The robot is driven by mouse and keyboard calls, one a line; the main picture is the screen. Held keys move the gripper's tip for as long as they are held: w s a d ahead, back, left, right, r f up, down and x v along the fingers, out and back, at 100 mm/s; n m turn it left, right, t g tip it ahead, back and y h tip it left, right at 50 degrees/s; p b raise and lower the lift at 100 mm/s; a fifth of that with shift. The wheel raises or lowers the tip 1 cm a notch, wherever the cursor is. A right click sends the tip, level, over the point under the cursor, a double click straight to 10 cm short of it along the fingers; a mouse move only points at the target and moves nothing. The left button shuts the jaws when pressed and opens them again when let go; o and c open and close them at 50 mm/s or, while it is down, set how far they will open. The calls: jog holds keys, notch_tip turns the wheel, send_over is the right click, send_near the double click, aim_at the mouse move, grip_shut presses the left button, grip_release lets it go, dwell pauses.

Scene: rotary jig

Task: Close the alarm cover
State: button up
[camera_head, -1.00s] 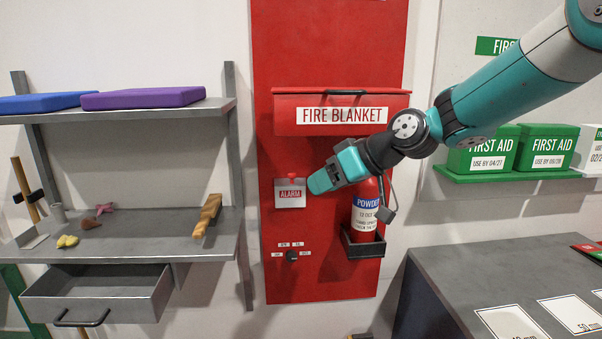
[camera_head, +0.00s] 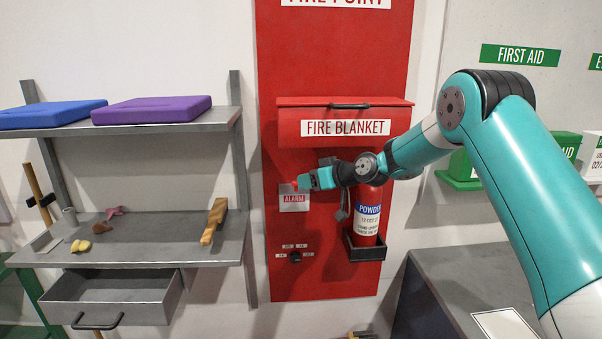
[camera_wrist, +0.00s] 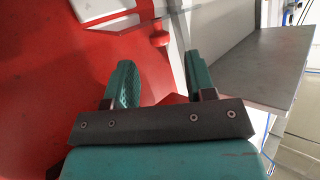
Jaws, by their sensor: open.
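The alarm (camera_head: 294,200) is a small pale box with a red ALARM label, on the red panel left of the extinguisher. A small red part shows at its top edge; the cover's exact angle is too small to tell. My gripper (camera_head: 303,183) is at the alarm's upper right, its tip close to the top edge; I cannot tell whether it touches. In the wrist view my gripper (camera_wrist: 160,78) has its two green fingers apart with nothing held between them. A red rounded part shows beyond the fingers there; I cannot tell what it is.
The fire blanket box (camera_head: 345,122) juts out above my gripper. The red extinguisher (camera_head: 367,215) stands in its holder below my wrist. A small dial (camera_head: 295,257) sits lower on the panel. A metal shelf unit (camera_head: 130,250) with an open drawer stands left.

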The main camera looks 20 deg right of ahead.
aim_at(301, 191)
jog(key=shift+p+x, duration=0.55)
jog(key=shift+x, duration=1.45)
grip_shut()
